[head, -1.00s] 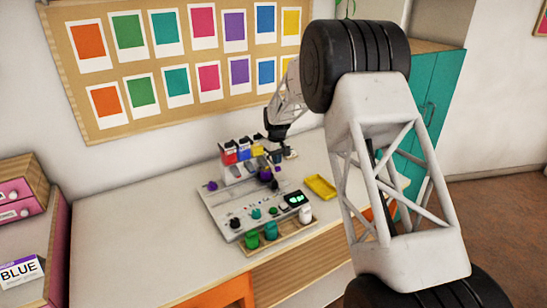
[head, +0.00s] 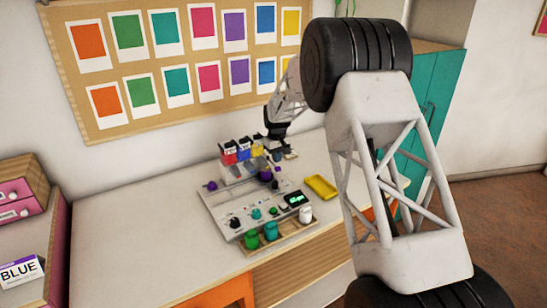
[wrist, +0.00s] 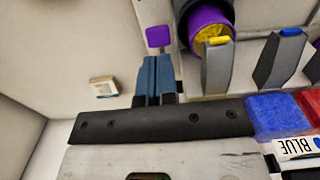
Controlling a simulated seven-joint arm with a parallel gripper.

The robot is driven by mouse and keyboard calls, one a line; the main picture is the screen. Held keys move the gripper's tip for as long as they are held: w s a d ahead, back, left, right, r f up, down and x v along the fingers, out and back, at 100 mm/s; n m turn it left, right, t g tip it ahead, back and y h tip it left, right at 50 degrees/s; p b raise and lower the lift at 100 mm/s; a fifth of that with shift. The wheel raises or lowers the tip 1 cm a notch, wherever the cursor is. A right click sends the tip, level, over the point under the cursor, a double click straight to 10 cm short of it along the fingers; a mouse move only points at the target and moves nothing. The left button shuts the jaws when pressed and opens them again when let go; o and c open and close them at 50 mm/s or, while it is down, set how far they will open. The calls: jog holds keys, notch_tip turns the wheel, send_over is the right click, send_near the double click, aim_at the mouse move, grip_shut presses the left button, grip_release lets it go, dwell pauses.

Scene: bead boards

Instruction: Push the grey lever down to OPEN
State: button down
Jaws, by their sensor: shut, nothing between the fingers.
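A pale bead board machine (head: 214,205) stands on the white table in the head view, with a row of coloured bins at its back. In the wrist view, upright grey levers show to the right of my fingers: one with a yellow tip (wrist: 218,68) and one with a blue tip (wrist: 279,62). My gripper (wrist: 155,60) is shut and empty, its blue-grey fingers side by side. A small purple square (wrist: 158,37) shows just beyond the fingertips; I cannot tell if they touch. In the head view my gripper (head: 277,153) is at the machine's back right. No OPEN marking is readable.
A purple tube with yellow inside (wrist: 212,32) is close beside the fingers. Blue (wrist: 277,116) and red bins lie to the right. The table's left side is clear.

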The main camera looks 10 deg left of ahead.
aim_at(276, 167)
notch_tip(276, 167, up, 8)
dwell(1.2)
jog(key=shift+d+r, duration=0.1)
jog(key=shift+r, duration=0.05)
jog(key=s+d+r+m, duration=0.2)
jog(key=s+d+r, duration=0.4)
jog(key=s+d, duration=0.3)
jog(key=s+d+r+m+t, duration=0.1)
jog(key=s+d+r, duration=0.5)
jog(key=s+d, duration=0.25)
jog(key=s+d+r+m, duration=0.2)
jog(key=s+d+r, duration=0.5)
jog(key=s+d, duration=0.25)
jog(key=s+d+f+m, duration=0.1)
jog(key=s+d, duration=0.3)
jog(key=s, duration=0.7)
jog(key=s+d+f+m+t, duration=0.1)
jog(key=s+d, duration=0.4)
jog(key=s, duration=0.6)
jog(key=s+d+f+m, duration=0.2)
jog(key=s+d, duration=0.3)
jog(key=s, duration=0.7)
jog(key=shift+f+t, duration=0.3)
jog(key=shift+f, duration=0.5)
